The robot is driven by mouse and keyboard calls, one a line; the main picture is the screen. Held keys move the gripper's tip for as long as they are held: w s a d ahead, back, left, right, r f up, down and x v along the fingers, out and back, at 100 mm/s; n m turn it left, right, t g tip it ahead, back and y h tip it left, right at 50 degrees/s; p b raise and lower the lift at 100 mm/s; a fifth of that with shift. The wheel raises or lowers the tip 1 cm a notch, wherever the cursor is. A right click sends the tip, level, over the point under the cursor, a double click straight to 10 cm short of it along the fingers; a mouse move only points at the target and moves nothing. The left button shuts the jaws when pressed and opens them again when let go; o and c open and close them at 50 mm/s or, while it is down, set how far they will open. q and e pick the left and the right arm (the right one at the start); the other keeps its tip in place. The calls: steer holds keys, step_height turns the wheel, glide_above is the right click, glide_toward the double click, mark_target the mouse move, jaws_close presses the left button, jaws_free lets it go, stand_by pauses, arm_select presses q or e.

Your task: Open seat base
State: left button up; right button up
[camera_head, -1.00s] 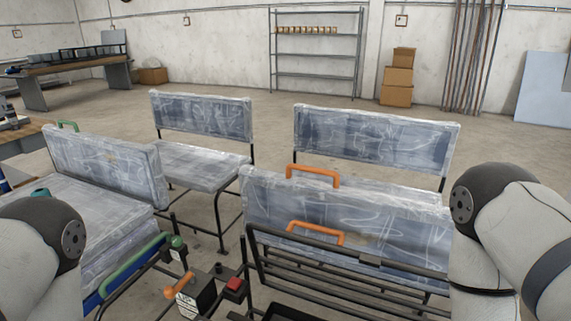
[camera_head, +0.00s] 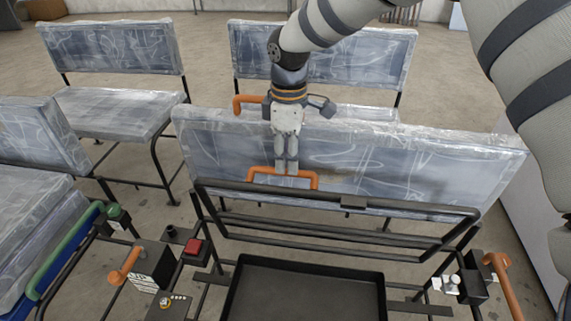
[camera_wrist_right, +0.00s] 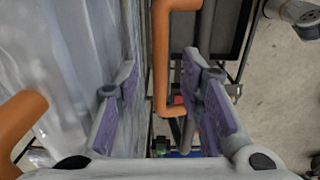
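The seat base (camera_head: 350,160), a grey panel in clear wrinkled plastic, stands raised and steeply tilted behind a black tube frame (camera_head: 330,232). An orange handle (camera_head: 305,177) is on its near side. My right gripper (camera_head: 286,170) comes down over the panel's top edge, with its fingertips at this handle. In the right wrist view, my right gripper (camera_wrist_right: 160,75) has its fingers apart, with the orange handle (camera_wrist_right: 160,60) showing between them. I cannot tell whether they touch it. A second orange handle (camera_head: 248,103) is behind the panel's top edge. My left gripper is out of view.
An empty black tray (camera_head: 305,296) lies in front of the frame. A red button (camera_head: 195,250) and orange levers (camera_head: 125,266) (camera_head: 503,287) flank it. Other wrapped seats (camera_head: 110,110) stand behind and to the left. Bare floor (camera_head: 215,85) shows between them.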

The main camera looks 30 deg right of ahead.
steer(key=shift+f, duration=1.55)
steer(key=shift+c, duration=0.6)
jaws_close()
steer(key=shift+s+a, duration=0.1)
